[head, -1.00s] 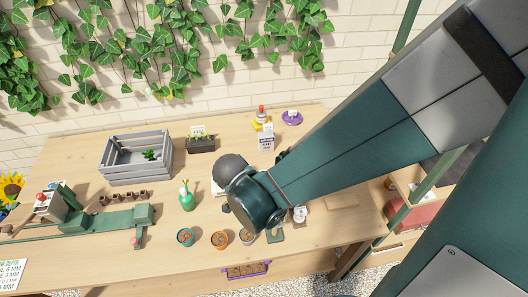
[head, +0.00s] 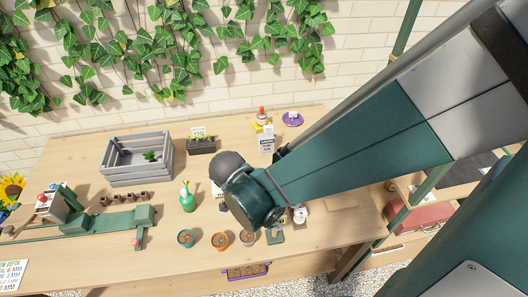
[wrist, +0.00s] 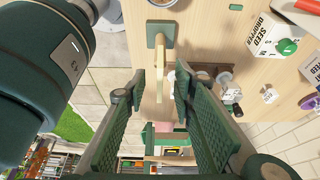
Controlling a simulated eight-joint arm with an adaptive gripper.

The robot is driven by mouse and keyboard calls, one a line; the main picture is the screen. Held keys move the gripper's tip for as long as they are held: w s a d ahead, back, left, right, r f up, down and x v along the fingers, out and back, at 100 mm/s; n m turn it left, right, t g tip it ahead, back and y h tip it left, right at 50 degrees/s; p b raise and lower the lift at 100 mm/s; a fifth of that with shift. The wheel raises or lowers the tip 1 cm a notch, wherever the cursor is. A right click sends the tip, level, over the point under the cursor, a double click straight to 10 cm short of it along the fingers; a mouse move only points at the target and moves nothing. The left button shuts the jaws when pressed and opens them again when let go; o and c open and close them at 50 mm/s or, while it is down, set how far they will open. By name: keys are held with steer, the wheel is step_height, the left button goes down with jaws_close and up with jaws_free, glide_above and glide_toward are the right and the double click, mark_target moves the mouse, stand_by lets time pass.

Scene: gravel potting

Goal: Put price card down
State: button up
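A small white card (head: 198,131) stands upright behind the dark planter with seedlings (head: 201,146) in the head view; its print is too small to read, so I cannot tell whether it is the price card. No card shows between my fingers. My gripper (wrist: 167,72) is open in the wrist view, its two green pads apart.
A white seed dropper box (wrist: 276,36) lies to the right in the wrist view. The bench's back left is clear.

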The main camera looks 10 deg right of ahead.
steer(key=p+v, duration=0.1)
steer(key=v, duration=0.9)
steer(key=shift+d+r, duration=0.1)
steer(key=shift+r, duration=0.1)
stand_by(0.5)
steer(key=w+d+r+n+t+y, duration=0.2)
steer(key=d+r+n, duration=0.4)
steer(key=n, duration=0.3)
steer(key=w+d+r+n+t+y, duration=0.2)
steer(key=d+r+n+t, duration=0.3)
steer(key=d+r+n, duration=0.2)
steer(key=shift+w+d+r+n+y, duration=0.15)
steer(key=shift+d+r+n+y, duration=0.15)
steer(key=shift+d+n, duration=0.7)
steer(key=shift+f, duration=0.1)
steer(key=shift+f+b, duration=1)
steer(key=shift+f, duration=0.25)
